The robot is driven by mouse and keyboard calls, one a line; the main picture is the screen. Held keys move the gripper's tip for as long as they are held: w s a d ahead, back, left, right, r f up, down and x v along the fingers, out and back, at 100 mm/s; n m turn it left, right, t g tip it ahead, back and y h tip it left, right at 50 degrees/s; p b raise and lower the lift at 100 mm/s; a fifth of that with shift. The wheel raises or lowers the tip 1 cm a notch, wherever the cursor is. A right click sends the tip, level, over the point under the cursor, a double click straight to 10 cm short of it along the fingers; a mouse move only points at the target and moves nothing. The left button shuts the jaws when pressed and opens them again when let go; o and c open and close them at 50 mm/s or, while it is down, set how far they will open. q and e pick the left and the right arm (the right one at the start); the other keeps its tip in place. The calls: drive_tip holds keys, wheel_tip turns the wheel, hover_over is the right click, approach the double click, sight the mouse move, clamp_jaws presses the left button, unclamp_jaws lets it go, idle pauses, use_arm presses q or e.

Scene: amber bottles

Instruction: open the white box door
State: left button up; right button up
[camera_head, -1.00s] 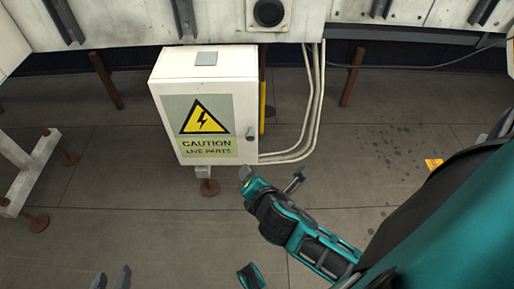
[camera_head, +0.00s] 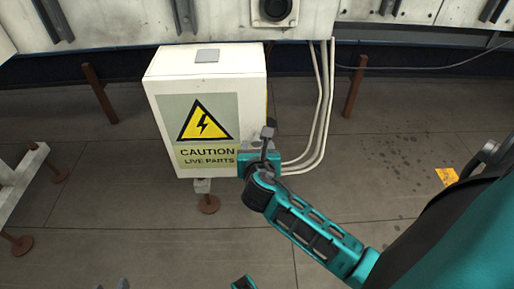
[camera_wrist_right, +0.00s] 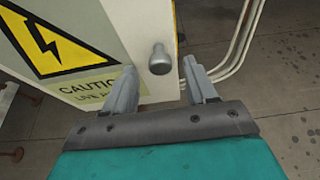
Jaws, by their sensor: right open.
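The white box (camera_head: 205,62) stands in the middle of the head view, with a caution sign on its door (camera_head: 160,145). The door looks shut. A grey knob (camera_wrist_right: 159,58) sits near the door's right edge in the right wrist view; my gripper hides it in the head view. My right gripper (camera_head: 257,143) is at the door's lower right. In the wrist view its open fingers (camera_wrist_right: 162,84) are on either side of and just short of the knob, with nothing between them. Only slivers of my left gripper (camera_head: 122,284) show at the bottom edge.
Pale pipes (camera_head: 325,110) run down beside the box's right side and bend toward it. A white panelled wall (camera_head: 120,20) spans the back. A white frame (camera_head: 22,180) with brown feet stands at left. The floor in front of the box is clear.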

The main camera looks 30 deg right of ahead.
sight(257, 143)
drive_tip(key=shift+b+x, duration=0.35)
drive_tip(key=shift+x, duration=1.15)
clamp_jaws()
